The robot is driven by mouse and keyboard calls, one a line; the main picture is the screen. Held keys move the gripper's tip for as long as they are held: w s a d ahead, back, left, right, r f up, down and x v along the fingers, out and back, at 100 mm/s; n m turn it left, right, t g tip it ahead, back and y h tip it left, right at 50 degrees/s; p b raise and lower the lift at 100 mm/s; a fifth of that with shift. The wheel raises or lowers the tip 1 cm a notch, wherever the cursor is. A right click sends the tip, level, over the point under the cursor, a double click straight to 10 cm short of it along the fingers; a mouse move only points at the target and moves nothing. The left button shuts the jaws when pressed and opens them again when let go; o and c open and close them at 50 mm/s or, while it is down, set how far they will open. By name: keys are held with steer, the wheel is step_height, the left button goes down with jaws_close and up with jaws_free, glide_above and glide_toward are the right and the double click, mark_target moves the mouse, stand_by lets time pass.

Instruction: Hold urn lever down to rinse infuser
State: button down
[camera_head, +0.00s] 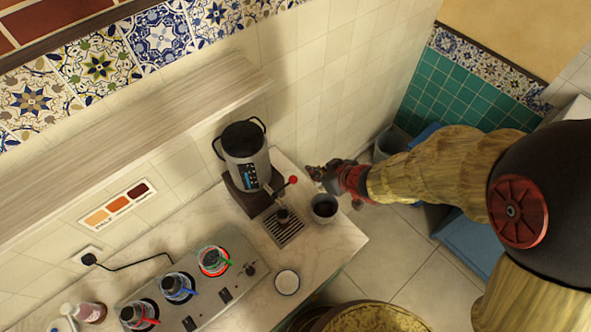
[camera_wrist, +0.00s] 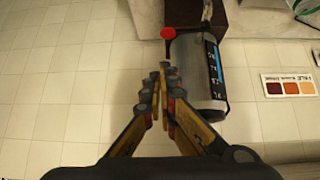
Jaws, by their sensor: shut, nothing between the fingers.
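The grey urn (camera_head: 247,158), with a black rim, handles and a blue-lit panel, stands on a dark brown base at the counter's back; it also shows in the wrist view (camera_wrist: 203,80). Its lever ends in a red knob (camera_head: 293,180), sticking out to the right; the knob is also in the wrist view (camera_wrist: 168,33). A small dark object, perhaps the infuser (camera_head: 283,215), is under the spout above the slotted drip tray (camera_head: 290,238). My gripper (camera_head: 314,173) is shut and empty, just right of the knob and apart from it. In the wrist view my fingertips (camera_wrist: 163,70) point toward the knob.
A dark cup (camera_head: 324,207) stands near the counter's right end, close below my gripper. A small white-rimmed cup (camera_head: 287,282) stands in front. A burner unit (camera_head: 200,290) with several glass pots is at left. A wooden shelf (camera_head: 130,140) runs along the wall.

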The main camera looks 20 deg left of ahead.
steer(key=shift+s+a+r+y, duration=0.15)
steer(key=shift+s+a+y, duration=0.15)
steer(key=shift+a, duration=0.25)
glide_above(296, 180)
steer(key=f, duration=0.4)
steer(key=f+b, duration=0.1)
steer(key=f, duration=0.1)
steer(key=shift+s+d+f, duration=0.15)
steer(key=shift+s+f, duration=0.15)
steer(key=shift+f, duration=0.1)
steer(key=f, duration=0.3)
steer(key=shift+w+a+f, duration=0.15)
steer(key=shift+a, duration=0.05)
steer(key=shift+f, duration=0.5)
steer(key=shift+f, duration=0.1)
